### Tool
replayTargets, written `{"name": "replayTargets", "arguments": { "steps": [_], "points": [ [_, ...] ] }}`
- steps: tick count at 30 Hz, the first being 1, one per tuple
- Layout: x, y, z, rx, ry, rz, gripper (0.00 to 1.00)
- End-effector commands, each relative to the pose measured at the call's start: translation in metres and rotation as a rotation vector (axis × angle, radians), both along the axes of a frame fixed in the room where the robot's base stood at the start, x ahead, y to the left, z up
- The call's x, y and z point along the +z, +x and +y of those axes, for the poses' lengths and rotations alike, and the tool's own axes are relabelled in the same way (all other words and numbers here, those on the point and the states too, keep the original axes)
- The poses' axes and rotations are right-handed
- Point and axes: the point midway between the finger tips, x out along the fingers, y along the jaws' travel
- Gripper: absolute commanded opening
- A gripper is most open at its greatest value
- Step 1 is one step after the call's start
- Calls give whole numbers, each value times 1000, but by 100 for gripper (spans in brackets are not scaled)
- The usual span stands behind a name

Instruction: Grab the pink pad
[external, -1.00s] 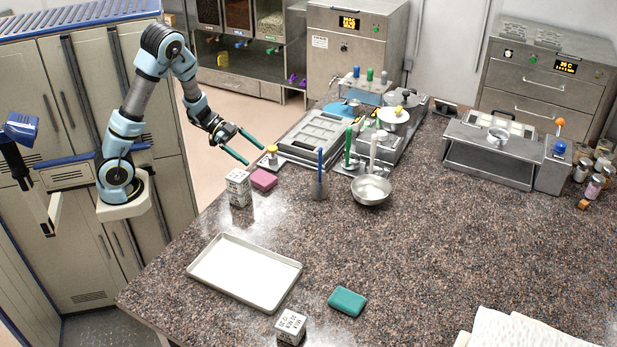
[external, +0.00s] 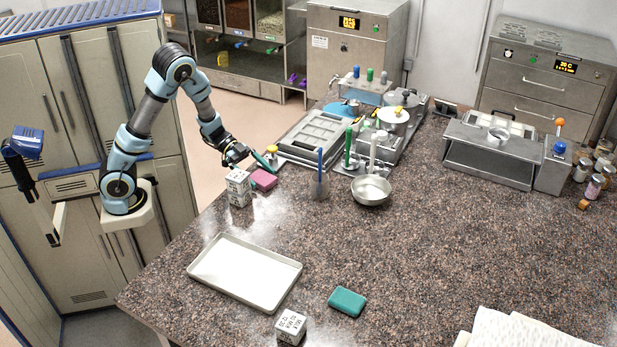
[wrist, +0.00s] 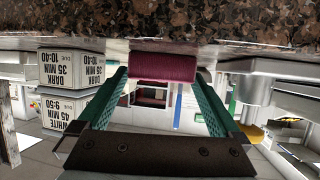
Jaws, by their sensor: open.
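The pink pad (external: 263,179) lies on the dark speckled counter near its left edge, just right of a white labelled block stack. My gripper (external: 262,168) is low beside the pad, with its green fingers pointing toward it; one finger is mostly hidden in the external view. In the wrist view the pink pad (wrist: 163,67) is straight ahead, between the tips of my two open green fingers (wrist: 155,82). Nothing is held. I cannot tell whether a fingertip touches the pad.
The white block stack (external: 238,187) stands close on the pad's left and shows in the wrist view (wrist: 75,85). A metal mould unit (external: 313,134) and a yellow-topped knob (external: 272,150) are behind. A cup with a blue tool (external: 319,187) is to the right. A tray (external: 245,272) lies in front.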

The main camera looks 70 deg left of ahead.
Motion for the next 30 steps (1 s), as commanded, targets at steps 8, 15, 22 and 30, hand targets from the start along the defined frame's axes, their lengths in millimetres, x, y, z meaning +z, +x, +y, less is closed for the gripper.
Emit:
{"name": "replayTargets", "arguments": {
  "steps": [8,15,22,30],
  "points": [
    [-8,10,-14,0,1,1,100],
    [-7,10,-14,0,1,1,89],
    [-7,10,-14,0,1,1,63],
    [-8,10,-14,1,1,0,32]
  ]
}}
